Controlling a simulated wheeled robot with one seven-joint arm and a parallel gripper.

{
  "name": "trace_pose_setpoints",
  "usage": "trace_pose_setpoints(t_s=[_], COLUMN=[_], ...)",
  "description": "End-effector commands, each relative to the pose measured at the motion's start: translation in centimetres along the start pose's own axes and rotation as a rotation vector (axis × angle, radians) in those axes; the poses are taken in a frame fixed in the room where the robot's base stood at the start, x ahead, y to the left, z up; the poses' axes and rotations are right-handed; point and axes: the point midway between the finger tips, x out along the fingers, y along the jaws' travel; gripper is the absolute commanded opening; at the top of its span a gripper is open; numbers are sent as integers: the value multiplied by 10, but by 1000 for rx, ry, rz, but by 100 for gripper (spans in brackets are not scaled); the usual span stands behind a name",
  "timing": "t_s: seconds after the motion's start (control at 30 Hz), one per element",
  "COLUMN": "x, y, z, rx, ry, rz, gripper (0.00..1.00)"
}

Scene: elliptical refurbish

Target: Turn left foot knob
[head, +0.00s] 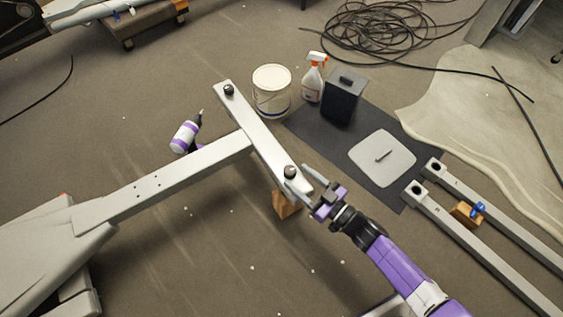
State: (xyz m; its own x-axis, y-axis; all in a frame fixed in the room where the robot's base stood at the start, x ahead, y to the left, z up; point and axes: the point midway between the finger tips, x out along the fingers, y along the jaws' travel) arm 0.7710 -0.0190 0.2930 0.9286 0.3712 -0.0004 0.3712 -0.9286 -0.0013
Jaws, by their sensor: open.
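A pale grey crossbar (258,130) sits at the end of a long grey beam (170,180). It carries a black knob at its far end (229,90) and another black knob at its near end (290,171). Which one counts as the left foot knob cannot be told from this view alone. My gripper (301,181) is open at the near end of the crossbar, its fingers pointing at the near knob. The fingertips are close to this knob, one on either side of its line. Whether they touch it cannot be told.
A wooden block (286,205) is under the crossbar's near end. A white bucket (271,92), spray bottle (313,78) and dark container (343,98) stand behind. A purple-white tool (185,137) lies left. Grey rails (475,245) lie right. The floor in front is mostly clear.

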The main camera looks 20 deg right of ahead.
Motion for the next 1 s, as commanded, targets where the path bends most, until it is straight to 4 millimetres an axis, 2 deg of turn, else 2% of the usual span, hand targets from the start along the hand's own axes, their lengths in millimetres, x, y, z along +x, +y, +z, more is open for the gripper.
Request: trace_pose_setpoints(t_s=[0.3, 0.43, 0.6, 0.93, 1.0], x=[48, 60, 70, 72, 72], y=[-2, -1, -1, 0, 0], z=[3, 2, 1, 0, 0], rx=[1, -1, -1, -1, -1], ry=[3, 3, 1, 0, 0], rz=[-2, -2, 0, 1, 1], gripper=[57, 57, 57, 57, 45])
